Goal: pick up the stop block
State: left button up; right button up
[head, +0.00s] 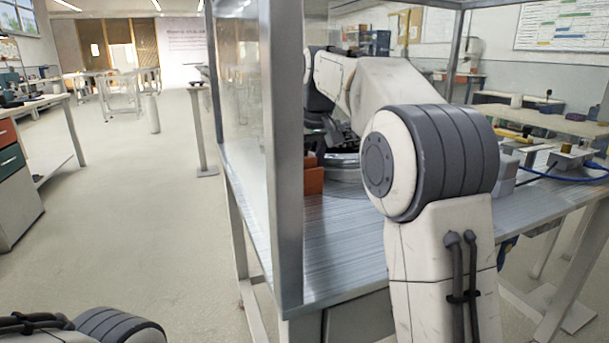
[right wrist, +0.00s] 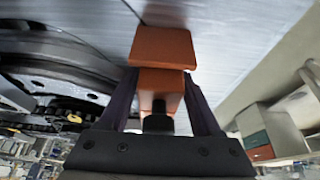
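The stop block appears as an orange block (head: 313,180) on the bench in the head view, beside a dark and grey ring-shaped track (head: 343,168). In the right wrist view the orange block (right wrist: 162,47) has a wider part just beyond the fingertips and a narrower part between them. My right gripper (right wrist: 160,72) has one dark finger on each side of the narrower part, with no clear gap at the tips. Whether the fingers press on it cannot be told. My right gripper is mostly hidden behind my arm in the head view. My left gripper is out of view.
The grey bench top (head: 345,235) is bare in front of the block. A metal frame post (head: 283,150) stands at the bench's left corner. Small devices with a blue cable (head: 572,158) lie at the right. The floor to the left is open.

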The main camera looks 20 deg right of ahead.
grip_shut()
jog(key=shift+r, duration=0.1)
jog(key=shift+r, duration=0.15)
